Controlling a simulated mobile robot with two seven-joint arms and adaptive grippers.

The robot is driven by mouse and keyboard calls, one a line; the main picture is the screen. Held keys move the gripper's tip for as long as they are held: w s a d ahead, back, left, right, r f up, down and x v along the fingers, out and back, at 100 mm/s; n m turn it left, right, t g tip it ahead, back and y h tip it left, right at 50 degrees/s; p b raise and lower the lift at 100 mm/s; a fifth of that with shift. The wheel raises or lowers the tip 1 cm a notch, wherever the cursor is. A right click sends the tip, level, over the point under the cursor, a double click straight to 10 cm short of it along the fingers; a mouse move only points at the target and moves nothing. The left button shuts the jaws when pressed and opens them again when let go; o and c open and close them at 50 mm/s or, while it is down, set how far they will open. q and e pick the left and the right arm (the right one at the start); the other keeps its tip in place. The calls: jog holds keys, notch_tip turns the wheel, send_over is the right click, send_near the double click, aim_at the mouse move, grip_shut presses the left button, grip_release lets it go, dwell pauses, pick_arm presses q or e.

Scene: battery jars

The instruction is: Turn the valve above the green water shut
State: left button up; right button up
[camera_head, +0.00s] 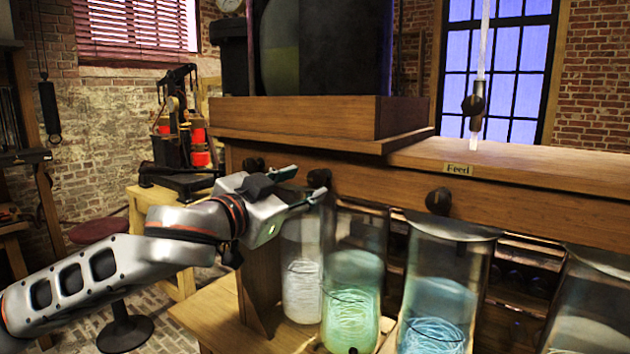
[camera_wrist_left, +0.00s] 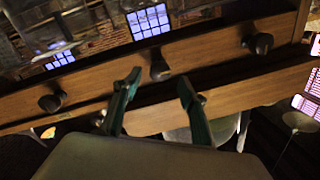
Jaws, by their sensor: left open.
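The green water (camera_head: 350,303) stands in a glass jar under the long wooden beam in the head view. A dark round valve knob (camera_head: 318,178) sits on the beam's front above it, slightly to its left. My left gripper (camera_head: 306,182) is open at that knob, and its fingers partly cover the area. In the left wrist view, the open fingers (camera_wrist_left: 160,84) point at the middle dark knob (camera_wrist_left: 159,68), which lies between and just beyond the fingertips. I cannot tell whether they touch it. My right gripper is not in view.
Other dark knobs sit along the beam, one at left (camera_head: 253,165) and one at right (camera_head: 438,201). A jar of pale water (camera_head: 302,290) and a jar of blue water (camera_head: 435,315) flank the green one. A glass feed tube (camera_head: 474,104) hangs above the beam.

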aim_at(313, 180)
pick_arm(q)
jog(key=shift+x, duration=2.6)
jog(key=c, duration=1.1)
